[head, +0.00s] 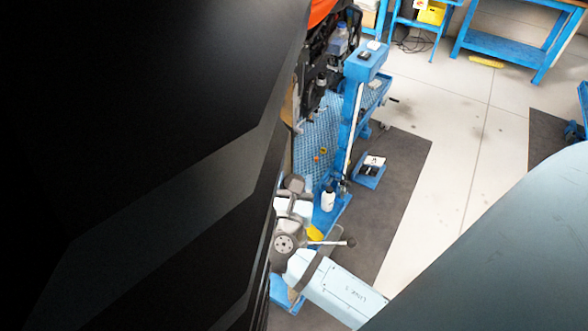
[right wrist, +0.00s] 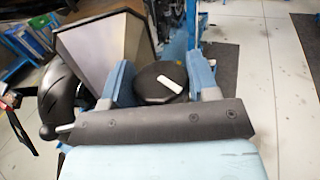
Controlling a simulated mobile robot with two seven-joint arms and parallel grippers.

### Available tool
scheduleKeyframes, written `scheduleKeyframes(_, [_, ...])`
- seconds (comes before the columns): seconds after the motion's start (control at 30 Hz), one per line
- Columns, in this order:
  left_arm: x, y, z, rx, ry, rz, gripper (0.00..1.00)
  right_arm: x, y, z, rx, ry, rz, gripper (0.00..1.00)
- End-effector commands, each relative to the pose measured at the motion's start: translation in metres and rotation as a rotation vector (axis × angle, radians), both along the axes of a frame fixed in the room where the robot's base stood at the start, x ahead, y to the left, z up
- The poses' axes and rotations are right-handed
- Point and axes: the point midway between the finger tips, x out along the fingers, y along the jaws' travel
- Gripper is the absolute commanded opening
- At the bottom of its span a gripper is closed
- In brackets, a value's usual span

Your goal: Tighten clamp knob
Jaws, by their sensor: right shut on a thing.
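The clamp knob (right wrist: 158,84) is black and round with a white mark on top. In the right wrist view it sits between the two blue fingers of my right gripper (right wrist: 163,80), which is shut on it. The fingers cover the knob's sides, and what lies under it is hidden. In the head view my right arm reaches in at the lower middle; its fingertips and the knob cannot be made out there. My left gripper is in neither view.
A large dark surface (head: 120,150) blocks the left half of the head view. A blue stand (head: 355,100) rises beside a blue textured platform (head: 318,135). A small blue step (head: 371,180) sits on the dark mat (head: 405,170). Pale floor (head: 440,110) is open to the right.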

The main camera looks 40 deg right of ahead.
Motion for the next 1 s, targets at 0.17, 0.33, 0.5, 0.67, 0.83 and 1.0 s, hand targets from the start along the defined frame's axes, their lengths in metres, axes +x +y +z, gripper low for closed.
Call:
scheduleKeyframes(0.17, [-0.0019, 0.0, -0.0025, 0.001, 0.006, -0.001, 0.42, 0.0006, -0.0006, 0.001, -0.001, -0.003, -0.011, 0.31])
scheduleKeyframes(0.33, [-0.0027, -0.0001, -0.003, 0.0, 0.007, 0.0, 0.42, 0.0005, -0.0006, 0.0012, -0.001, -0.003, -0.011, 0.31])
scheduleKeyframes(0.5, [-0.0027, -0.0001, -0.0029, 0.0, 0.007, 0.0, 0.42, 0.0006, -0.0007, 0.0013, -0.001, -0.003, -0.01, 0.66])
scheduleKeyframes(0.67, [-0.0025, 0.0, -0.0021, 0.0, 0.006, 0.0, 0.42, 0.0004, -0.0005, 0.0009, -0.001, -0.002, -0.01, 0.8])
scheduleKeyframes(0.83, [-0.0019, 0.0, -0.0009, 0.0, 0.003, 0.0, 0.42, 0.0003, -0.0003, 0.0006, -0.001, -0.002, -0.009, 0.8])
scheduleKeyframes(1.0, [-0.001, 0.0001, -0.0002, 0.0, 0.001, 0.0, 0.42, 0.0017, -0.0014, 0.0006, -0.001, -0.002, -0.009, 0.8])
